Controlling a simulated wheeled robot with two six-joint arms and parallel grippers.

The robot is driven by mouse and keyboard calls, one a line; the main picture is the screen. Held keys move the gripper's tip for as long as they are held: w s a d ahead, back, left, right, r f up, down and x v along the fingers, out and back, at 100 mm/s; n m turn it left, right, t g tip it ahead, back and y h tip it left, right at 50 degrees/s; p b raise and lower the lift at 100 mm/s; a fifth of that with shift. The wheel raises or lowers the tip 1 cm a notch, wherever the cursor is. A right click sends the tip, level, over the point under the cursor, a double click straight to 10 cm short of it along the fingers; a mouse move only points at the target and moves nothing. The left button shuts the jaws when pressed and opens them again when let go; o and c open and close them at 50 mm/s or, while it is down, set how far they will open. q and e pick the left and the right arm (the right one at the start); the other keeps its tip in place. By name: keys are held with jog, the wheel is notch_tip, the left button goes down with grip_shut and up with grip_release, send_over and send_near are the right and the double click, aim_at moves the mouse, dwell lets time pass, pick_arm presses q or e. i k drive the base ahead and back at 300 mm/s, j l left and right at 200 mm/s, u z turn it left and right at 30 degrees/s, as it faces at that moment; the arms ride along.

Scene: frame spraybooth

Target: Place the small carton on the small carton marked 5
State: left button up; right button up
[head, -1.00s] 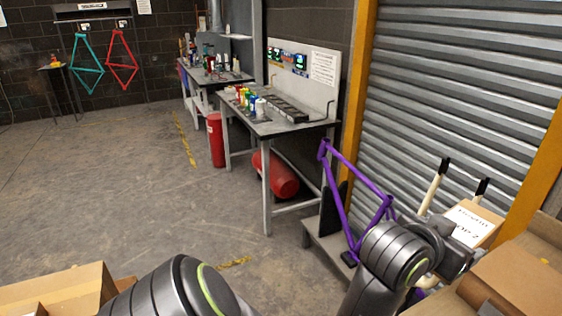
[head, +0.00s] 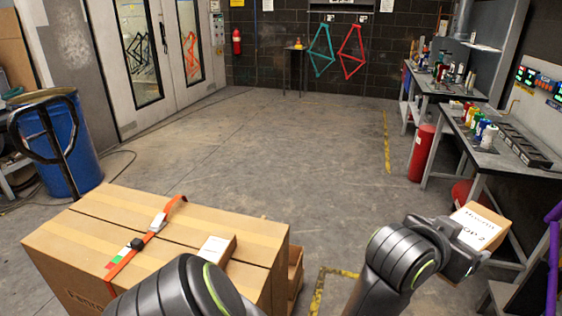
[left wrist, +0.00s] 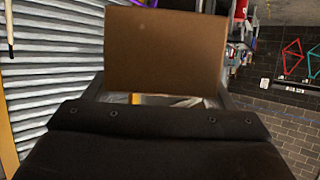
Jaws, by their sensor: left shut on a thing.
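A small brown carton (head: 482,229) with a white printed label, which seems to read "OP 2", is at the right of the head view. My left gripper (head: 468,258) is shut on it and holds it off the floor. In the left wrist view, the carton's plain brown face (left wrist: 165,50) stands between the fingers (left wrist: 160,98). Another small carton (head: 216,249) with a white label lies on top of the big strapped cartons, partly behind my arm. Its marking is too small to read. My right gripper is not in view.
Big cartons (head: 90,235) with an orange strap stand at the front left. A blue drum (head: 62,145) is behind them. Workbenches (head: 490,150), a red cylinder (head: 421,153) and a purple frame (head: 553,260) are at the right. The middle floor is clear.

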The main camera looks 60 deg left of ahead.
aim_at(213, 248)
jog(key=u, duration=3)
jog(key=i+l+u, duration=0.1)
jog(key=l, duration=0.7)
jog(key=i+l, duration=0.1)
jog(key=l, duration=0.75)
jog(key=i+l+u, duration=0.15)
jog(key=l, duration=0.65)
jog(key=k, duration=0.05)
